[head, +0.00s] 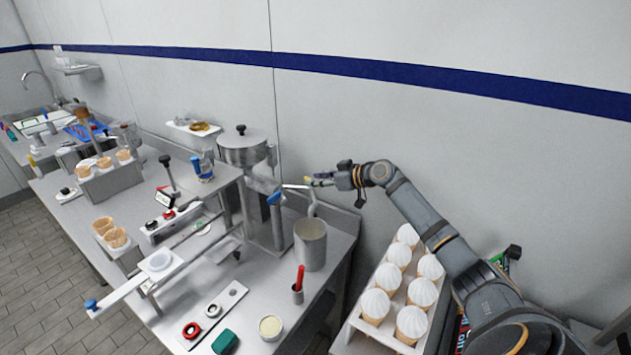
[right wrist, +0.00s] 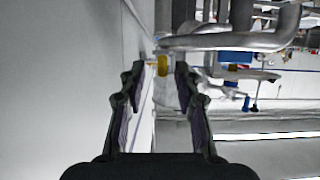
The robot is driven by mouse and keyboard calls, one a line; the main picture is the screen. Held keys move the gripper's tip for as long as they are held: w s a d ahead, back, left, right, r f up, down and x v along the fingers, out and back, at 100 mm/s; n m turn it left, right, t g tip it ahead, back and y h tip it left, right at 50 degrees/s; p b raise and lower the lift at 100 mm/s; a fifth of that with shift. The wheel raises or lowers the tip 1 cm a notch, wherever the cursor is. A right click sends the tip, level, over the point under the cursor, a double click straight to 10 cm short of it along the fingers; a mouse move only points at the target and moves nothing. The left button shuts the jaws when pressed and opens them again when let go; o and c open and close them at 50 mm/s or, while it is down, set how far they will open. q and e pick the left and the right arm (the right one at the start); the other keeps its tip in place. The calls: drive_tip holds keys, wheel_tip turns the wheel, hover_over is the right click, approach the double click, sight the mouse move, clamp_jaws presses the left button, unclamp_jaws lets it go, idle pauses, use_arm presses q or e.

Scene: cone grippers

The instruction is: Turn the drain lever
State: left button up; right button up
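A steel machine with a lidded tank (head: 243,148) stands on the counter against the wall. A thin metal lever (head: 294,187) sticks out from its right side, with a bent pipe beside it above a metal pot (head: 310,245). A blue handle (head: 275,198) sits on the machine's front; I cannot tell for sure which one is the drain lever. My right gripper (head: 330,180) is beside the lever's right end. In the right wrist view the gripper (right wrist: 160,76) is open, with a yellow piece (right wrist: 162,60) just ahead between its fingertips, apart from both. My left gripper is not in view.
The wall (head: 440,60) is close behind my right gripper. A white rack (head: 386,335) of several white-topped cones stands below my right arm. A small cup with a red handle (head: 299,278) is in front of the pot. Trays and cone holders fill the counter to the left.

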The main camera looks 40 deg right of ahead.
drive_tip(key=shift+w+a+f, duration=0.15)
drive_tip(key=shift+w+a, duration=0.1)
drive_tip(key=shift+w, duration=0.1)
drive_tip(key=shift+c, duration=0.3)
clamp_jaws()
